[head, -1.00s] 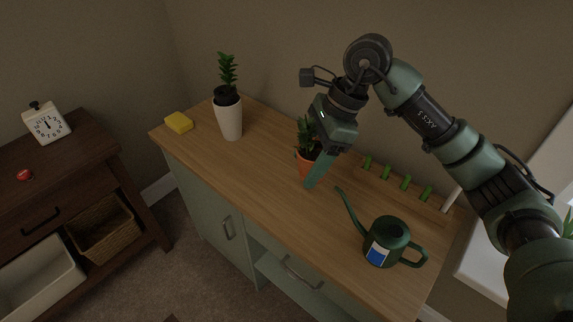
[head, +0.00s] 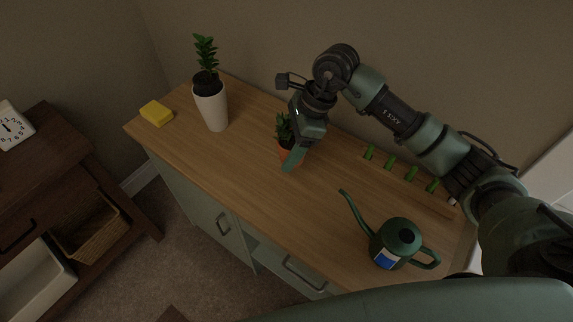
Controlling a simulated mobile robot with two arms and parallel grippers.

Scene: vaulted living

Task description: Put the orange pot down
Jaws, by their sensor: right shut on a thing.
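The orange pot (head: 283,155) holds a small green plant (head: 283,128) and is upright at the wooden countertop (head: 245,170), toward its back middle. My right gripper (head: 294,157) comes down over it from the right and is shut on the pot; its green finger hides part of the pot's front. I cannot tell whether the pot's base touches the countertop. My left gripper is not in view.
A white pot with a plant (head: 213,107) and a yellow sponge (head: 157,113) stand to the left. A green watering can (head: 397,240) stands at the front right. Several green pegs (head: 390,163) line the back right. The countertop between is clear.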

